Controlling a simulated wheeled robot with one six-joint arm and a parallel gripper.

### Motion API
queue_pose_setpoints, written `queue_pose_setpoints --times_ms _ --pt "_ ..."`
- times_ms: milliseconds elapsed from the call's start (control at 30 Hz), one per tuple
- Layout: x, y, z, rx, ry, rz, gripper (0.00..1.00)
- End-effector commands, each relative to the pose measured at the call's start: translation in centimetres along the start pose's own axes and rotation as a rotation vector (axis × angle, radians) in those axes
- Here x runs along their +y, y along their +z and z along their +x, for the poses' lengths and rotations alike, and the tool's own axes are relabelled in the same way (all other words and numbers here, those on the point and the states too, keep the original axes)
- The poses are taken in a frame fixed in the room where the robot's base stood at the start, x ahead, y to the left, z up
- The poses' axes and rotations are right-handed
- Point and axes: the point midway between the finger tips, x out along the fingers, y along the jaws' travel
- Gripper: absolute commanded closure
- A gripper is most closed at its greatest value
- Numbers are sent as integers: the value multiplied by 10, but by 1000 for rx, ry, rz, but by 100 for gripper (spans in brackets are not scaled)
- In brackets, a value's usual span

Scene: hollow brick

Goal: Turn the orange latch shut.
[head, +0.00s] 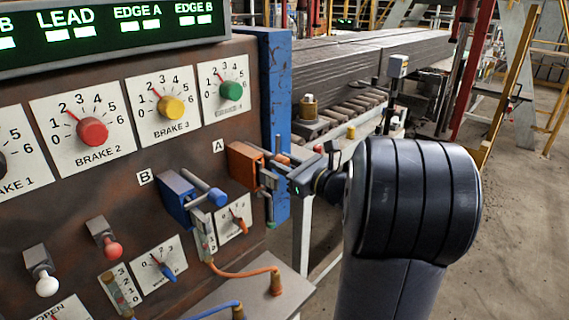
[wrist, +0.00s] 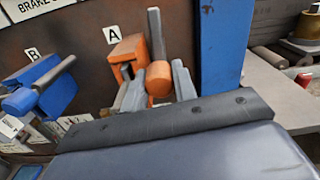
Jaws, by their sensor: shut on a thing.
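The orange latch (head: 242,164) is on the rusty panel beside label A, near the panel's right edge. In the wrist view its orange housing (wrist: 126,54) is at upper middle, with an orange handle (wrist: 158,84) beside it and a grey pin standing up behind. My gripper (head: 272,171) reaches the latch from the right. In the wrist view the grey fingers of my gripper (wrist: 157,90) stand on either side of the round handle end, shut on it. The fingers and arm partly hide the latch in the head view.
A blue latch (head: 182,194) by label B sits left and lower, its handle sticking out. A blue post (head: 274,90) stands just right of the orange latch. Below are a small dial (head: 234,218) and an orange cable (head: 244,273).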

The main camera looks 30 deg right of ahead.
Motion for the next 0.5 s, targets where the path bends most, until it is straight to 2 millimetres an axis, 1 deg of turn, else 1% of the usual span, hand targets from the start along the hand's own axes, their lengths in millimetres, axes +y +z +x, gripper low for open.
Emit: queue_pose_setpoints --times_ms 267,500 --pt "0 -3 0 0 0 -49 96" --pt "1 -6 0 -2 -1 -197 96"
